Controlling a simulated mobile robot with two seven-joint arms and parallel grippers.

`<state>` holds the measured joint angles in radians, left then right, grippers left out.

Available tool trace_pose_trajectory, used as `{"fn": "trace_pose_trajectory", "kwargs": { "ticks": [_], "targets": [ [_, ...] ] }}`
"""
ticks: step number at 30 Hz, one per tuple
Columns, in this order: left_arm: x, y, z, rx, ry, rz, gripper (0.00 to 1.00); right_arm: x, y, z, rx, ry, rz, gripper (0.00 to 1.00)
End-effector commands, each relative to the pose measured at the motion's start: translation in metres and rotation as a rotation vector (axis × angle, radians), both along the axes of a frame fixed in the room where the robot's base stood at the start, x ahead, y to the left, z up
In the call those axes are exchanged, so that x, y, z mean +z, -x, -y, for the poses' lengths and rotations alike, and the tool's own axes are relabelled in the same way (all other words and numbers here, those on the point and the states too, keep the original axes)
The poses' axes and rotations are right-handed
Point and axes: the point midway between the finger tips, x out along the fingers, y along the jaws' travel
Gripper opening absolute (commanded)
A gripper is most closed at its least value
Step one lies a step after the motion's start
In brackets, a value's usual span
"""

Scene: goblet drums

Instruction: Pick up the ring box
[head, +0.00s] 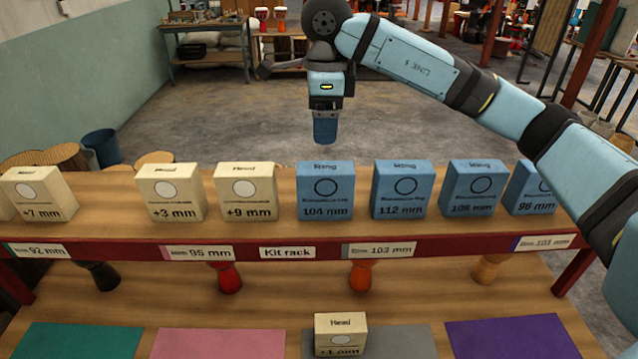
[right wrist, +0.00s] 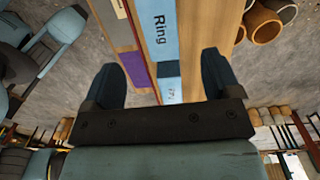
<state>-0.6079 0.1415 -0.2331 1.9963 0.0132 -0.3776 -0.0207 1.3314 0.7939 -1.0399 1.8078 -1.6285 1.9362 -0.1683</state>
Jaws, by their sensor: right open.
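Blue ring boxes stand in a row on the right half of the upper shelf. They read 104 mm (head: 325,190), 112 mm (head: 402,190), what looks like 106 mm (head: 473,189) and 98 mm (head: 531,189). My right gripper (head: 325,138) is open and empty, pointing down above and behind the 104 mm box, apart from it. In the right wrist view, the two dark fingers (right wrist: 160,75) are spread wide. A blue ring box (right wrist: 158,32) and part of another blue surface (right wrist: 171,92) show between and beyond them. My left gripper is not in view.
Cream head boxes (head: 171,192) stand left on the shelf (head: 110,205). Below, one head box (head: 341,335) stands on a grey mat (head: 405,343), beside teal, pink and purple mats (head: 515,338). Goblet drums (head: 230,279) show under the shelf edge.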

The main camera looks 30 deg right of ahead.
Motion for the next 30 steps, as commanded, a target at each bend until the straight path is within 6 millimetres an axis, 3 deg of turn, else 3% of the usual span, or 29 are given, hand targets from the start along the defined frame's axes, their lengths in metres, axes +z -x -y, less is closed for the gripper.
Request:
{"fn": "trace_pose_trajectory", "kwargs": {
  "ticks": [5, 15, 23, 30],
  "targets": [
    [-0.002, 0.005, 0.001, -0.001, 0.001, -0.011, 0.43, -0.005, -0.001, 0.008, -0.012, 0.038, 0.009, 0.83],
    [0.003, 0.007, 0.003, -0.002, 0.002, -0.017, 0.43, -0.067, 0.000, 0.007, -0.011, 0.034, 0.008, 0.83],
    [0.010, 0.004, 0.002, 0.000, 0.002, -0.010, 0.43, -0.087, 0.001, 0.005, -0.010, 0.033, 0.009, 0.83],
    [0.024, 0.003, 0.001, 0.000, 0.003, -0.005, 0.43, -0.122, 0.004, 0.001, -0.011, 0.032, 0.008, 0.83]
  ]
}}
